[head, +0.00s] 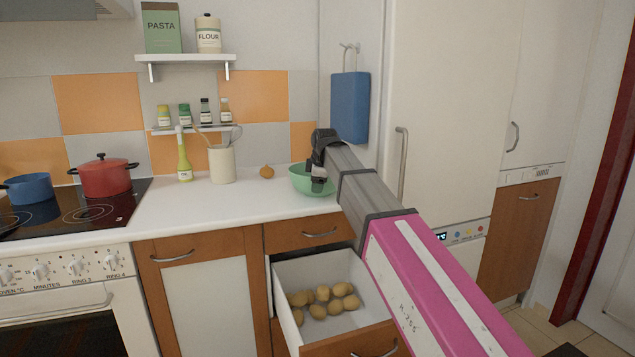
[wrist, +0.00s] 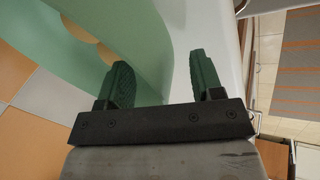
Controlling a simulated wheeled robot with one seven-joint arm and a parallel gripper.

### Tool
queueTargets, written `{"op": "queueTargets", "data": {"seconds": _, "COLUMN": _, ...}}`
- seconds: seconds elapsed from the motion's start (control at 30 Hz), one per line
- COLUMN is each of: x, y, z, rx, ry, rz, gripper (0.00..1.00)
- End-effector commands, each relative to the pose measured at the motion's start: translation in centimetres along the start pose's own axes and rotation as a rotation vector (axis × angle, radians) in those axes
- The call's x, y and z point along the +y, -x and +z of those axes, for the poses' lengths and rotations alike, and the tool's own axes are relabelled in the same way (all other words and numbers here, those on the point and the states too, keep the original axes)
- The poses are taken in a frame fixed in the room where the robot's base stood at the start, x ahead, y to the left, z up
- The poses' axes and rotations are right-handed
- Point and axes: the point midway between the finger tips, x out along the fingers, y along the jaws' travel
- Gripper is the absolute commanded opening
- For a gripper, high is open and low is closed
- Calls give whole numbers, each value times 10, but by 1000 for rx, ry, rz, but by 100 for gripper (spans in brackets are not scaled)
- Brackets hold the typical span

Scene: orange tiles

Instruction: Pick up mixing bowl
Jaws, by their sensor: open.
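The green mixing bowl (head: 299,182) stands on the white counter beside the tall cabinet, in the head view. My gripper (head: 318,183) is at its right side, and my arm hides part of the bowl. In the wrist view the bowl (wrist: 145,45) fills the upper left, close to the fingers. My gripper (wrist: 162,82) is open there, with two dark green fingers apart. The left finger overlaps the bowl's green wall; the right finger lies over white counter. I cannot tell whether either finger touches the bowl.
An open drawer (head: 284,318) with several potatoes juts out below the counter. A utensil holder (head: 222,165), an oil bottle (head: 184,163) and a small round brownish item (head: 267,171) stand left of the bowl. A red pot (head: 104,178) is on the stove.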

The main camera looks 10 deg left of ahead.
Motion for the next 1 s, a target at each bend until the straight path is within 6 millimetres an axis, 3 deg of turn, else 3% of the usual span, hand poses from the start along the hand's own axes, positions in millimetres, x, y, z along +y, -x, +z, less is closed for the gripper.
{"op": "queueTargets", "data": {"seconds": 0.1, "x": 0, "y": -11, "z": 0, "rx": 0, "ry": 0, "rz": 0, "gripper": 60}}
{"op": "queueTargets", "data": {"seconds": 0.33, "x": 0, "y": -12, "z": 0, "rx": 0, "ry": 0, "rz": 1, "gripper": 57}}
{"op": "queueTargets", "data": {"seconds": 0.5, "x": 0, "y": -12, "z": 0, "rx": 0, "ry": 0, "rz": 1, "gripper": 2}}
{"op": "queueTargets", "data": {"seconds": 0.83, "x": 1, "y": -10, "z": 0, "rx": 0, "ry": 0, "rz": 2, "gripper": 1}}
{"op": "queueTargets", "data": {"seconds": 1.0, "x": 6, "y": 0, "z": -2, "rx": 1, "ry": 0, "rz": 2, "gripper": 1}}
